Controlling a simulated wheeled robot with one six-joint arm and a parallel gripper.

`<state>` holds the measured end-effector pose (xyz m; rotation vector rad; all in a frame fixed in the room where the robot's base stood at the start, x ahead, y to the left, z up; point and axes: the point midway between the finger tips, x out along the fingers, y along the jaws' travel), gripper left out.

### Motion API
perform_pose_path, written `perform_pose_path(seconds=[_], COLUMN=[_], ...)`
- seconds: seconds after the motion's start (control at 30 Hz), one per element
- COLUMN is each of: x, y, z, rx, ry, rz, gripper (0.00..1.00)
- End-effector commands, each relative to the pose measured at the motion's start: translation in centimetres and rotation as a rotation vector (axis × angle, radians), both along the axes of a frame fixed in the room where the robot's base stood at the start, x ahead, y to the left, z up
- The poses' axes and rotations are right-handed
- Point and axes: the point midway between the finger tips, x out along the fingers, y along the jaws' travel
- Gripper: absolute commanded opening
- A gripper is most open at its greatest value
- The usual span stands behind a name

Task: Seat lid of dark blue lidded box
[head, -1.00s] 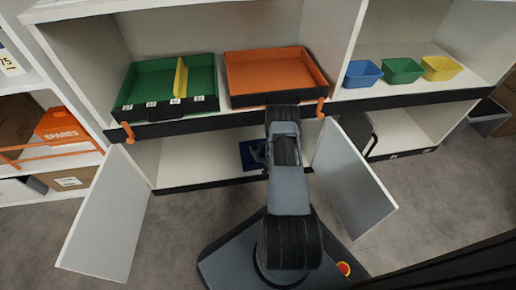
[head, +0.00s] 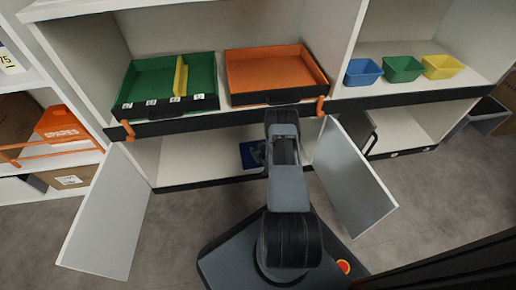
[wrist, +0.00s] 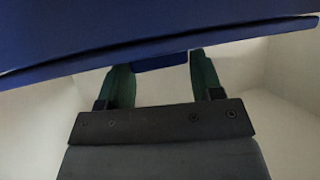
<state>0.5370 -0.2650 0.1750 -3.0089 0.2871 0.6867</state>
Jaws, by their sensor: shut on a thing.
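The dark blue lidded box (head: 249,160) shows as a small dark blue patch in the open lower cupboard, partly hidden by my arm. In the wrist view a broad dark blue surface (wrist: 120,35), part of the box or its lid, crosses the top of the picture with a long, slightly tilted edge. My gripper (wrist: 160,66) is shut on a small dark blue piece (wrist: 160,62) just below that edge, which looks like the lid's grip. It also shows beside the box in the head view (head: 260,152). I cannot tell whether the lid touches the box.
Two white cupboard doors (head: 108,220) (head: 352,178) stand open on either side of my arm. Above are a green tray (head: 143,85) and an orange tray (head: 275,72). Blue, green and yellow bins stand on the right shelf (head: 460,82). The lower cupboard floor left of the box is clear.

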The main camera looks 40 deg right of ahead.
Motion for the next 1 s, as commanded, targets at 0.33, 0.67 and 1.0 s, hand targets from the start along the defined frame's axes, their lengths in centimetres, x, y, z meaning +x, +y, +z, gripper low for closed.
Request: perform_pose_path(seconds=[0.33, 0.67, 1.0], x=[0.0, -0.4, -5.8], y=[0.0, 0.1, 1.0], z=[-0.1, 0.2, 3.2], rx=[0.0, 0.001, 0.002], ry=[0.0, 0.001, 0.003], rz=[0.0, 0.0, -0.003], gripper=[0.89, 0.9, 0.9])
